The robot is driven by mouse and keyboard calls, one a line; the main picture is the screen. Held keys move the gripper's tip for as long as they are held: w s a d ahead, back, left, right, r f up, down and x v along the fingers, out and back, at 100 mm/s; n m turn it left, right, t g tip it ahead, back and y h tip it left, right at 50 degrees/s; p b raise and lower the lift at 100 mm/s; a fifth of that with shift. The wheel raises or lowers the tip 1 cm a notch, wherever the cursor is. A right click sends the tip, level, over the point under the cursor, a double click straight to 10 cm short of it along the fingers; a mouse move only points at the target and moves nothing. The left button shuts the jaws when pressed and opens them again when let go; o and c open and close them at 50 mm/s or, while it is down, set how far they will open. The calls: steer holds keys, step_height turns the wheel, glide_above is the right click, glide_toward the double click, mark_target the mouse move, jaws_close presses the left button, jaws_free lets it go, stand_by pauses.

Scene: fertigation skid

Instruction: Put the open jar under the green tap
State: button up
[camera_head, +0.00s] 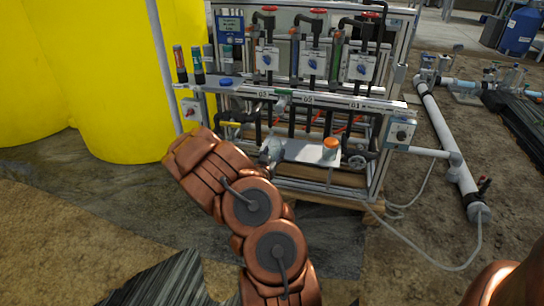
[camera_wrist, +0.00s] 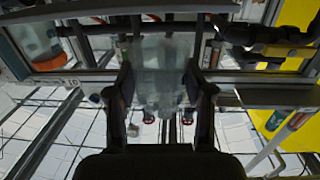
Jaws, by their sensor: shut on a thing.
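My gripper (camera_wrist: 159,76) is shut on a clear, see-through jar (camera_wrist: 160,92), which sits between the two fingers in the wrist view.
The rail (camera_head: 310,100) crosses above the shelf, with pipes and a yellow lever (camera_head: 230,124) below it. Red handwheels (camera_head: 314,11) top the valves. A yellow tank (camera_head: 120,80) stands at left, a white pipe (camera_head: 447,145) lies at right. Open ground lies in front.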

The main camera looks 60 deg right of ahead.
steer(key=shift+w+d+f+b, duration=0.15)
steer(key=shift+w+d+f, duration=0.05)
steer(key=shift+d, duration=0.3)
steer(key=shift+w+d+f+b, duration=0.1)
steer(key=shift+w+d+f, duration=0.1)
steer(key=shift+d, duration=0.35)
steer(key=shift+w+d+f+b, duration=0.15)
steer(key=shift+w+d, duration=0.05)
steer(key=shift+d, duration=0.3)
steer(key=shift+b+x, duration=0.7)
steer(key=shift+x, duration=2.6)
steer(key=shift+w+r, duration=0.1)
steer(key=shift+w, duration=0.15)
steer(key=shift+f, duration=0.3)
steer(key=o, duration=1.1)
steer(key=shift+a, duration=0.15)
steer(key=v, duration=1.1)
steer(key=shift+s+a, duration=0.15)
steer(key=shift+a, duration=0.25)
